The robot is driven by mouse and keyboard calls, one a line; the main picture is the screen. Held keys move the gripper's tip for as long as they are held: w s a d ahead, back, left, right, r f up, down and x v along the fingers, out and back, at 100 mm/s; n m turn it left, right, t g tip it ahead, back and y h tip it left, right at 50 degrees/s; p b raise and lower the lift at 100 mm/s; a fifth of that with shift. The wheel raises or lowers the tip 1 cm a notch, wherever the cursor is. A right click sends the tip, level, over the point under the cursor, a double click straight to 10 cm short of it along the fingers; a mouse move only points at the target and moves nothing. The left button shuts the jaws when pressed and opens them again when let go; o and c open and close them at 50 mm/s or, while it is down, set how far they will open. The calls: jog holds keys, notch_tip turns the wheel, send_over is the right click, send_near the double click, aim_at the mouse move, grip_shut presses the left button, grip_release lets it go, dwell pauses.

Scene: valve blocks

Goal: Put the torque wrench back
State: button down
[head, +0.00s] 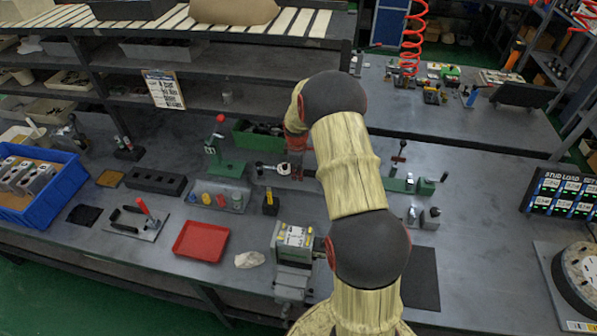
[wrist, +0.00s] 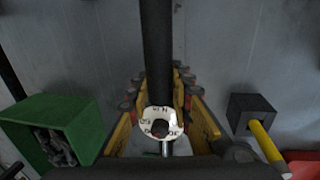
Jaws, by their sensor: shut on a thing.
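The torque wrench (wrist: 155,50) has a long dark handle and a round white dial (wrist: 162,122). My gripper (wrist: 158,125) is shut on it near the dial, with yellow fingers on both sides. In the wrist view the handle runs up the middle. In the head view the dial (head: 260,168) shows just left of my gripper (head: 293,163), over the back half of the bench. My arm hides most of the handle there. I cannot tell how high the wrench is above the bench top. No holder for it can be made out clearly.
A green bin (head: 258,133) stands behind the gripper. A black block (head: 270,205) with a yellow-handled tool stands in front. A green press (head: 226,166) is to the left, a vise (head: 293,245) nearer, a green fixture (head: 402,185) to the right. A red tray (head: 201,241) lies front left.

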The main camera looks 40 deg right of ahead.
jog(key=shift+f+b, duration=0.7)
jog(key=shift+f, duration=0.75)
jog(key=c, duration=2)
grip_release()
jog(key=o, duration=0.5)
jog(key=shift+c, duration=0.2)
jog(key=shift+f, duration=0.1)
notch_tip(320, 180, up, 12)
jog(key=s+a, duration=0.1)
jog(key=shift+s+a, duration=0.15)
jog(key=shift+a, duration=0.05)
